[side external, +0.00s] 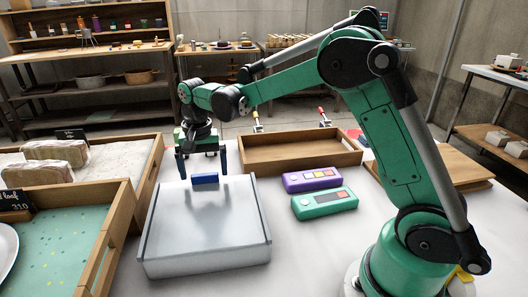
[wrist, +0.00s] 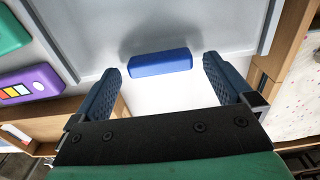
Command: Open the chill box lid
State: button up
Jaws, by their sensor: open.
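The chill box (side external: 205,235) is a flat, pale grey metal box on the white table, with its lid (side external: 200,215) lying shut. A blue handle (side external: 205,178) stands at the lid's far edge in the side view. In the wrist view the grey lid (wrist: 100,35) fills the upper part and the blue handle (wrist: 160,63) sits at its near edge. My gripper (side external: 203,175) points down at the handle, open and empty. Its two dark blue fingers (wrist: 162,70) are to either side of the handle, with gaps showing; exact height over it is unclear.
A purple device (side external: 313,179) and a green device (side external: 324,203) lie right of the box. An empty wooden tray (side external: 300,158) is behind them. Wooden-sided trays (side external: 118,215) with bread stand close at the left. White table in front of the box is clear.

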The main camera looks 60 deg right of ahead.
aim_at(206, 244)
jog(key=shift+f, duration=0.5)
grip_shut()
jog(key=s+a, duration=1.2)
grip_release()
